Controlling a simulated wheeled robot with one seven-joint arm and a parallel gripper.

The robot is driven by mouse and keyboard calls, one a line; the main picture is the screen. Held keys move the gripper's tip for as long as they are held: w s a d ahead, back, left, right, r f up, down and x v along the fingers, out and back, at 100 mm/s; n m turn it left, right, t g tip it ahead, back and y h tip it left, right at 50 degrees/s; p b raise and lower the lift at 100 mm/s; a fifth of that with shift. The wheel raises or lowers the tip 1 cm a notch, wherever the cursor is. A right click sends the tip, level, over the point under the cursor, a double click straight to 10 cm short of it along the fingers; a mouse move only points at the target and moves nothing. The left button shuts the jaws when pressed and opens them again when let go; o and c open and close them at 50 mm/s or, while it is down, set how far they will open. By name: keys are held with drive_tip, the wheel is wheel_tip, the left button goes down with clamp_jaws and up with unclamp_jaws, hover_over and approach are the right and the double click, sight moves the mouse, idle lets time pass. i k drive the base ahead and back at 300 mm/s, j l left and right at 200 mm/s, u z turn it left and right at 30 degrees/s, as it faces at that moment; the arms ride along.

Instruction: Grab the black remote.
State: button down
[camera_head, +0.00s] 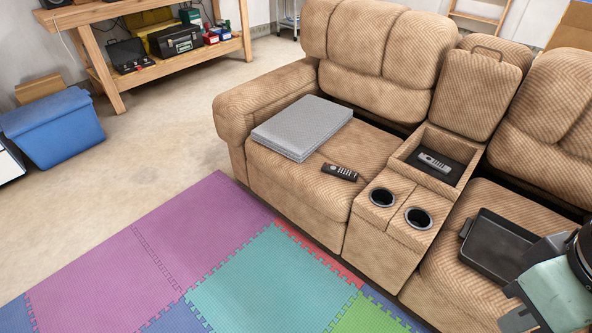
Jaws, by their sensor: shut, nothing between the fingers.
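A black remote (340,172) lies flat on the left seat of the tan recliner (300,204), near the seat's front right part. A second, greyer remote (434,162) lies in the open console compartment between the seats. My gripper (520,308) is at the lower right edge of the view, in front of the right seat. It is shut and empty, well to the right of the black remote and apart from it. Part of my arm is cut off by the frame edge.
A grey folded stack (303,127) lies behind the black remote. Two cup holders (419,218) and the console stand between it and my gripper. A dark tray (500,245) sits on the right seat. Coloured foam mats (270,275) cover the floor in front.

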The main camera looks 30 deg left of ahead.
sight(339, 171)
drive_tip(key=u, duration=0.75)
drive_tip(key=i+j+z, duration=0.45)
drive_tip(key=i+j, duration=0.25)
drive_tip(key=i, duration=0.25)
drive_tip(key=i+j+z, duration=0.5)
drive_tip(key=i+j, duration=0.3)
drive_tip(key=j, duration=0.15)
